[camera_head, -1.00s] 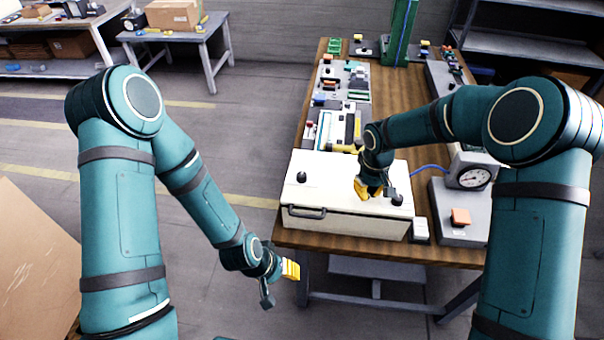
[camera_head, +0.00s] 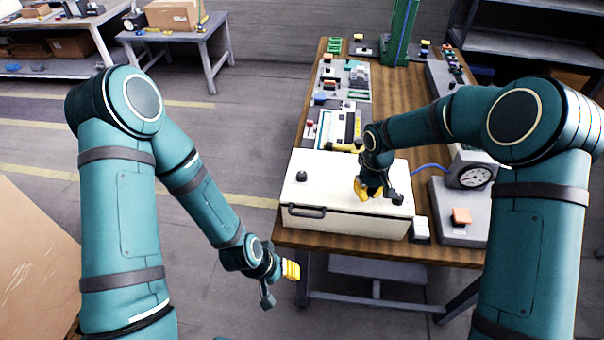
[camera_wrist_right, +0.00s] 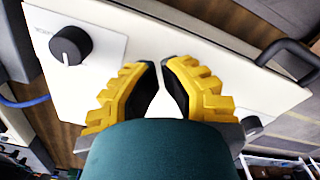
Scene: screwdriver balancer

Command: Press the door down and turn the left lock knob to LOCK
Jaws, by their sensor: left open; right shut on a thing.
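The white door (camera_head: 335,183) forms the top of a white box on the wooden table, with a black handle (camera_head: 306,212) at its front left. The left lock knob (camera_head: 301,176) is black and round. The right knob (camera_head: 396,198) is near the right edge; it shows with a white pointer mark in the right wrist view (camera_wrist_right: 70,45). My right gripper (camera_head: 366,190) is over the door between the knobs, its yellow fingers (camera_wrist_right: 157,72) closed to a narrow gap at or close to the door. I make out nothing between them. My left gripper (camera_head: 291,270) is open, in front of the table, below the door.
A gauge (camera_head: 473,176) and a grey block with an orange button (camera_head: 461,216) stand right of the box. Several devices and a green column (camera_head: 402,30) fill the table behind. The floor left of the table is clear; a cardboard box (camera_head: 35,265) lies at lower left.

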